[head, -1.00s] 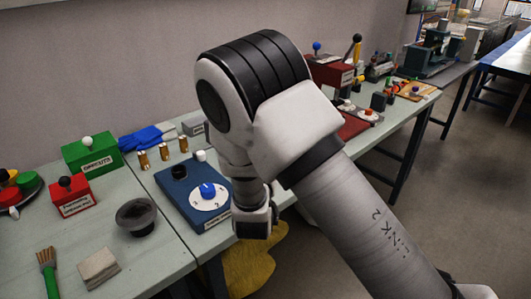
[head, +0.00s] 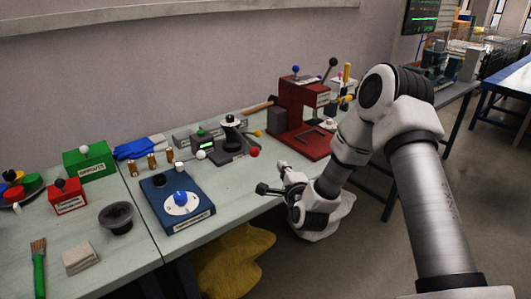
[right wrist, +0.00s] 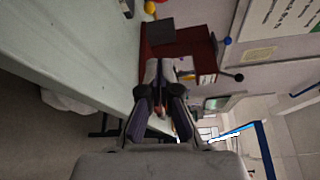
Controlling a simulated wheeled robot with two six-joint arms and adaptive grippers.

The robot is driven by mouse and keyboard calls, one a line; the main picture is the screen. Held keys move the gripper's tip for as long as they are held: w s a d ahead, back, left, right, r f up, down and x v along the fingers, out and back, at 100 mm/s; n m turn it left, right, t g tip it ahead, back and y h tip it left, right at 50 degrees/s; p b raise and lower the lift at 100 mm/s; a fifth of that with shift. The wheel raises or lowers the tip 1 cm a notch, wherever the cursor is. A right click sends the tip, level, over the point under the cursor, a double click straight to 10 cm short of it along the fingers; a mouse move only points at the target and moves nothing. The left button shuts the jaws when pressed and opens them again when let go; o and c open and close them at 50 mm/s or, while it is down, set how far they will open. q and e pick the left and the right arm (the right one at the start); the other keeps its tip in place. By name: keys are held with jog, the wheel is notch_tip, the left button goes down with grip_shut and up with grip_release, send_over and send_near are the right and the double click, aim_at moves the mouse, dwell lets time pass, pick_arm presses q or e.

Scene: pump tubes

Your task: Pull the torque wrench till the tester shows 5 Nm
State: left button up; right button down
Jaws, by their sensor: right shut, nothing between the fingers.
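A low dark device (head: 236,151) with a black-and-white knob on top stands on the light-green table, with a small green lit display (head: 206,144) at its left. The display's figures are too small to read. Levers or handles with a red ball (head: 254,152), a yellow ball (head: 257,133) and a white ball (head: 201,154) are around it. I cannot tell which part is the torque wrench. My right gripper (head: 264,184) is at the table's front edge, in front of and right of this device, shut and empty. In the right wrist view its fingers (right wrist: 160,78) are close together. My left gripper is not in view.
A blue box with a white dial (head: 181,204) is left of my right gripper. A red press-like machine (head: 302,115) stands behind and to the right. Green box (head: 88,160), red box (head: 67,196) and dark bowl (head: 116,217) are at the left. A yellow cloth (head: 228,265) hangs below the table's edge.

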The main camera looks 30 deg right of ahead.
jog(key=r+p+x, duration=0.1)
jog(key=p+x, duration=0.1)
jog(key=x, duration=0.8)
jog(key=a+b, duration=0.4)
jog(key=a, duration=0.6)
jog(key=shift+w+a, duration=0.2)
jog(key=shift+a, duration=0.2)
jog(key=shift+f, duration=0.1)
